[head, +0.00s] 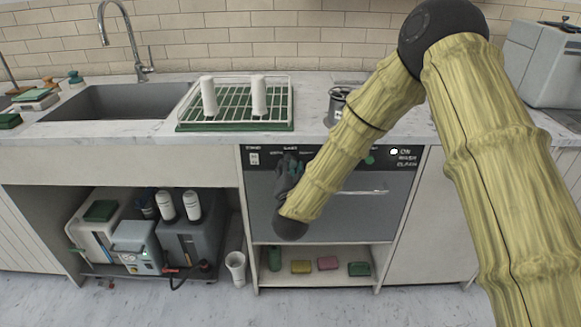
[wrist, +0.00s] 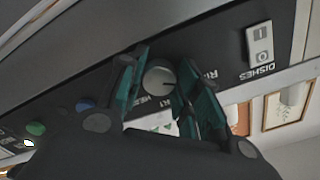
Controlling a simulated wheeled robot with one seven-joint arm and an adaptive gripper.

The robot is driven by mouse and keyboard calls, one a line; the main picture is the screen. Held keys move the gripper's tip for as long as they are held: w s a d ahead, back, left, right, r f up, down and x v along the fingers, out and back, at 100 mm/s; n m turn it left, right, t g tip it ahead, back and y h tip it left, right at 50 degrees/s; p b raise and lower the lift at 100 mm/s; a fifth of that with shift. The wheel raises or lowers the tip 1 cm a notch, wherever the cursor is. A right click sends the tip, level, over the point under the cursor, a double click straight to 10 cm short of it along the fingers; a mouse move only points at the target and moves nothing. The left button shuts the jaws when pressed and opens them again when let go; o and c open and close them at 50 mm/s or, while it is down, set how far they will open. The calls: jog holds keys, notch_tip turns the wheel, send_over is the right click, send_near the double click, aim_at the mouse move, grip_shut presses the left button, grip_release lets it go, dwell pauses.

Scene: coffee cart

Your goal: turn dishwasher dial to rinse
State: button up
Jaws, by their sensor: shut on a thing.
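The dishwasher (head: 340,215) is a grey-fronted unit under the counter with a black control panel (head: 330,157) along its top. My gripper (head: 289,163) is at the left half of that panel. In the wrist view the dial (wrist: 158,77) is a pale round knob with a short dark mark towards its right side. The teal fingers of my gripper (wrist: 160,85) are shut on the dial, one on each side. The panel lettering is upside down there; "DISHES" is readable, but the fingers partly cover the labels around the dial. The dial is hidden behind my gripper in the head view.
A white rocker switch (wrist: 260,45) is beside the dial; a blue button (wrist: 85,104), green button (wrist: 36,128) and lit white lamp (wrist: 28,143) are on its other side. The door handle (head: 365,192) sticks out below. A dish rack (head: 184,127) stands on the counter above.

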jog(key=shift+f, duration=0.1)
jog(key=o, duration=1)
jog(key=shift+o, duration=0.2)
jog(key=shift+s, duration=0.1)
jog(key=s, duration=1.2)
